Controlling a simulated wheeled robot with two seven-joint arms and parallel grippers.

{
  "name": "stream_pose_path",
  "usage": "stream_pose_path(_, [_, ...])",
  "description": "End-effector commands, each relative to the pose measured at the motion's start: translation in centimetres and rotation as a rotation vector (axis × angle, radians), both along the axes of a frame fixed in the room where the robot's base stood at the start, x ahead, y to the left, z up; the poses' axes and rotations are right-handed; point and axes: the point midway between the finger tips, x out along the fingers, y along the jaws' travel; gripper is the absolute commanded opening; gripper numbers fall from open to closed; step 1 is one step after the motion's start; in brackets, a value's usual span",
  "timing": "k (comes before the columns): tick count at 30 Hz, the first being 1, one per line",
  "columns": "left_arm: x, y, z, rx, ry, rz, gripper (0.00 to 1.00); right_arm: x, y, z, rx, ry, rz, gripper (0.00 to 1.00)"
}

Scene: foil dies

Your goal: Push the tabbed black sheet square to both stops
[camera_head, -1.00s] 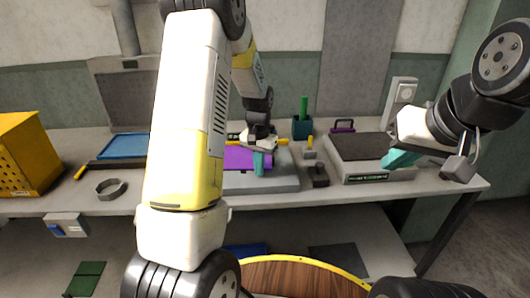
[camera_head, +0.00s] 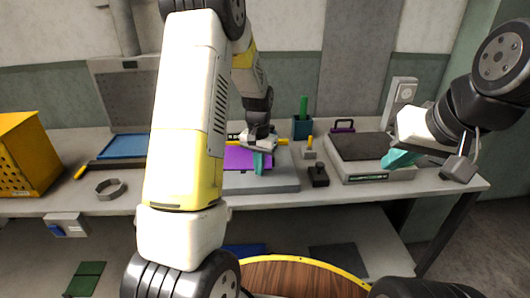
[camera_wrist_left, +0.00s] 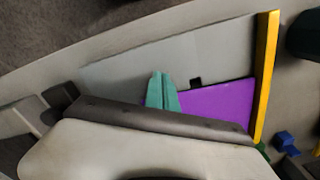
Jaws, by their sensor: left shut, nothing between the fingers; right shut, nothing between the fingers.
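The sheet in view is purple (camera_head: 240,157), not black, and lies on a grey plate (camera_head: 286,182) on the bench. In the left wrist view the purple sheet (camera_wrist_left: 217,102) has a small black tab (camera_wrist_left: 196,83) on its edge. A yellow bar (camera_wrist_left: 266,75) stands along the plate's right end there, close to the sheet's right edge. My left gripper (camera_head: 259,163) is shut and empty, its teal fingers (camera_wrist_left: 162,90) down at the sheet's left edge in the wrist view; contact is unclear. My right gripper (camera_head: 400,159) is shut over the right-hand device. My left arm hides part of the plate.
A grey device with a dark top (camera_head: 364,146) stands to the right. A blue tray (camera_head: 122,146), a grey ring (camera_head: 110,188) and a yellow crate (camera_head: 22,150) are left.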

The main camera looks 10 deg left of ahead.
Motion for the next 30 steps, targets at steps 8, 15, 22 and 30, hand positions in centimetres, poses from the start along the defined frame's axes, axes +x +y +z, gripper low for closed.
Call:
stream_pose_path(8, [0.0, 0.0, -0.5, 0.0, 0.0, 0.0, 0.0, 0.0, 0.0, 0.0, 0.0, 0.0, 0.0, 0.0])
stream_pose_path(15, [0.0, 0.0, -1.0, 0.0, 0.001, 0.0, 0.0, 0.0, 0.0, 0.0, 0.0, 0.0, 0.0, 0.0])
stream_pose_path(22, [0.0, 0.0, -1.2, 0.0, 0.001, 0.0, 0.0, 0.0, 0.0, 0.0, 0.0, 0.0, 0.0, 0.0])
stream_pose_path(30, [0.0, 0.0, -1.1, 0.0, 0.0, 0.0, 0.0, 0.0, 0.0, 0.0, 0.0, 0.0, 0.0, 0.0])
